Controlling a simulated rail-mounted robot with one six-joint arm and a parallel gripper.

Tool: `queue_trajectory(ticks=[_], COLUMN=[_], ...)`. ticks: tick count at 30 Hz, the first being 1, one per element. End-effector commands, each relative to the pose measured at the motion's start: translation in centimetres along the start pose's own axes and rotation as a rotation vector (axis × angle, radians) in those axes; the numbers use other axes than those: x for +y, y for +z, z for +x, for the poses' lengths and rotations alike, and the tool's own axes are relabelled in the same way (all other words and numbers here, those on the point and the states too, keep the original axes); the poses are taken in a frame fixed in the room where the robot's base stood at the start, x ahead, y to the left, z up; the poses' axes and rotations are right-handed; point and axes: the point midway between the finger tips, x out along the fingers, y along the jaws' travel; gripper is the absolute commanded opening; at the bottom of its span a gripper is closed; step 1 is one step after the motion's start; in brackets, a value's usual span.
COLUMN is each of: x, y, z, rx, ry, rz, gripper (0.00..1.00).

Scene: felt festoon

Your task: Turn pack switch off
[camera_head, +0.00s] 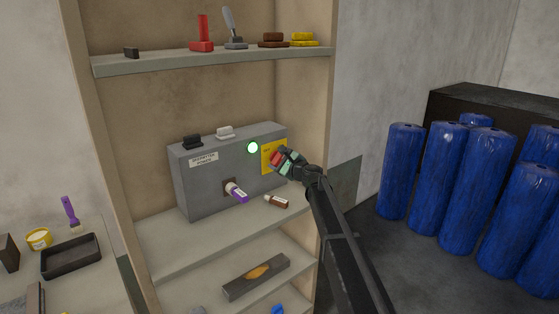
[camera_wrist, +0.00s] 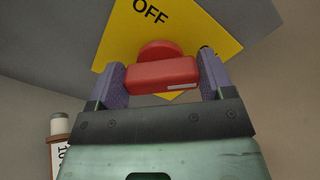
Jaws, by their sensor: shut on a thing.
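The pack switch has a red handle (camera_wrist: 162,75) in front of a yellow plate (camera_wrist: 195,28) marked OFF in the wrist view. The plate also shows in the head view (camera_head: 268,157) on the front right of a grey box (camera_head: 210,180). My gripper (camera_wrist: 162,82) is shut on the red handle, with one purple-grey finger at each end of it. In the head view my gripper (camera_head: 279,160) reaches the plate from the right, and the handle is mostly hidden. A round light (camera_head: 252,147) with a green ring glows on the box.
Several blue cylinders (camera_head: 445,165) stand at right.

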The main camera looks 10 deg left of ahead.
Motion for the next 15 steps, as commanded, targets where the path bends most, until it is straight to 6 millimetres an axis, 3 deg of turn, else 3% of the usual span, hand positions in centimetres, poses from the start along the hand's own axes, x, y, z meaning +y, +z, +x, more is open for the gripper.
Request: queue_trajectory(ticks=[15], x=[0.12], y=[-0.02], z=[-0.05], rx=[0.0], ry=[0.001], rz=[-0.15], gripper=[0.51])
